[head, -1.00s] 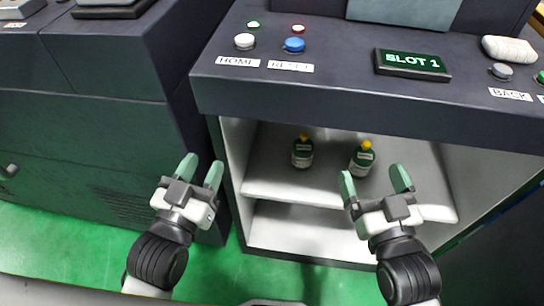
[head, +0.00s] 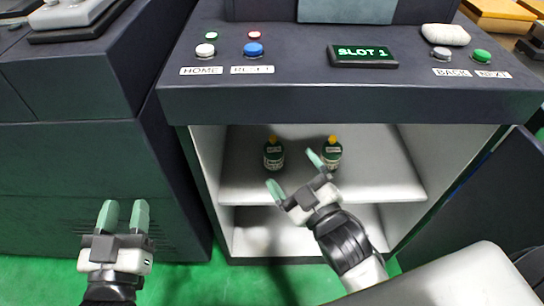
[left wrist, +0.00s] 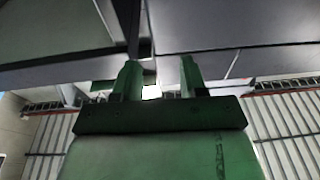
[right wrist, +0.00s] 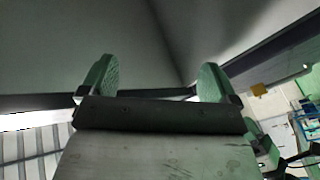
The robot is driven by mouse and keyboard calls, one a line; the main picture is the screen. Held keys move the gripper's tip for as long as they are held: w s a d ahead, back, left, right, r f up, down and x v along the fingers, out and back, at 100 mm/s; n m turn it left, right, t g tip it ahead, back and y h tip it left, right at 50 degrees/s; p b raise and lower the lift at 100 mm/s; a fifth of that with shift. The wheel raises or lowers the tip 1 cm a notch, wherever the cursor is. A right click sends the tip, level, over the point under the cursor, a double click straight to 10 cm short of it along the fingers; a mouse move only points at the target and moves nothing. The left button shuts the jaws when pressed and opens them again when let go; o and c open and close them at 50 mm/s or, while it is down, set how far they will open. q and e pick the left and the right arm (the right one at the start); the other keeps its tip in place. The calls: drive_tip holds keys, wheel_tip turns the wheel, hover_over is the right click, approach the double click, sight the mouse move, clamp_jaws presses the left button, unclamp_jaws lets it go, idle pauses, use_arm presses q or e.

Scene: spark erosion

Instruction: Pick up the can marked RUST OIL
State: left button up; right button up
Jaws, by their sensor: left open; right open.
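My left gripper (head: 124,217) is open and empty, low at the left, away from the cabinet opening.
The shelf (head: 390,180) has bare room right of the containers. The console (head: 340,105) overhangs the opening, with buttons, a SLOT 1 display (head: 362,56) and a white object (head: 446,35) on top.

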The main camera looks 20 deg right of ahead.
drive_tip(key=w+d+f+n, duration=0.2)
drive_tip(key=w+f+n, duration=0.45)
drive_tip(key=n, duration=0.95)
drive_tip(key=n+g, duration=0.2)
drive_tip(key=n, duration=1.1)
approach(280, 156)
drive_tip(key=shift+w+a+r+y+b, duration=0.15)
drive_tip(key=shift+w+a+y+b, duration=0.25)
drive_tip(key=shift+w+a, duration=0.35)
drive_tip(key=shift+w+d+f+n, duration=0.2)
drive_tip(key=shift+w+f+n, duration=0.05)
drive_tip(key=shift+n, duration=0.25)
drive_tip(key=shift+w, duration=0.35)
drive_tip(key=x, duration=0.4)
drive_tip(key=shift+w+a+b, duration=0.1)
drive_tip(key=shift+w+b, duration=0.2)
drive_tip(key=x, duration=0.3)
drive_tip(key=b+x, duration=0.1)
drive_tip(key=shift+w, duration=0.45)
drive_tip(key=shift+w+r, duration=0.1)
drive_tip(key=shift+w, duration=0.2)
use_arm(q)
drive_tip(key=s+r+t+h, duration=0.2)
drive_tip(key=s+r+t, duration=0.1)
drive_tip(key=r+t, duration=0.3)
drive_tip(key=shift+s+d+r+t+h, duration=0.2)
drive_tip(key=shift+s+r+t+h, duration=0.05)
drive_tip(key=shift+t+h, duration=0.05)
use_arm(e)
drive_tip(key=shift+c, duration=0.3)
